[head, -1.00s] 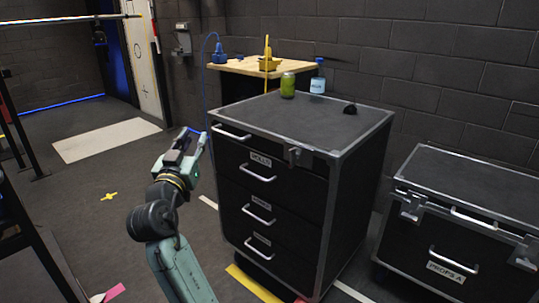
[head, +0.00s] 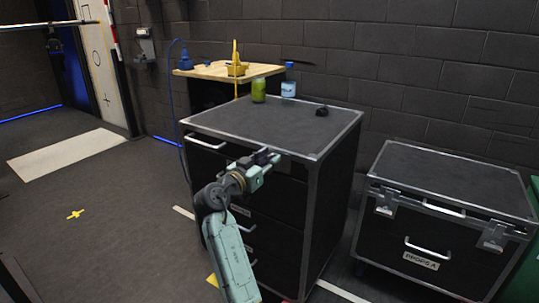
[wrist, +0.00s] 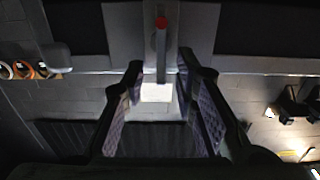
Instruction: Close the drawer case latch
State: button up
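The drawer case (head: 318,210) is black with silver edges and a grey top. My gripper (head: 267,162) is at its front top edge, right of the top handle, and hides the latch in the head view. In the wrist view my gripper (wrist: 160,78) is open, its two fingers spread apart. The latch (wrist: 162,50) shows there as a grey plate with a narrow bar and a red spot, lined up with the gap between the fingertips. I cannot tell whether the fingers touch it.
A green jar (head: 258,90), a light-blue container (head: 288,89) and a small black object (head: 322,111) stand on or behind the case top. A lower black case (head: 440,225) with silver latches stands to the right. A wooden-topped table (head: 220,71) is behind. Floor at left is open.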

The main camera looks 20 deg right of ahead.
jog(key=shift+w+d, duration=0.35)
jog(key=shift+d, duration=0.1)
grip_shut()
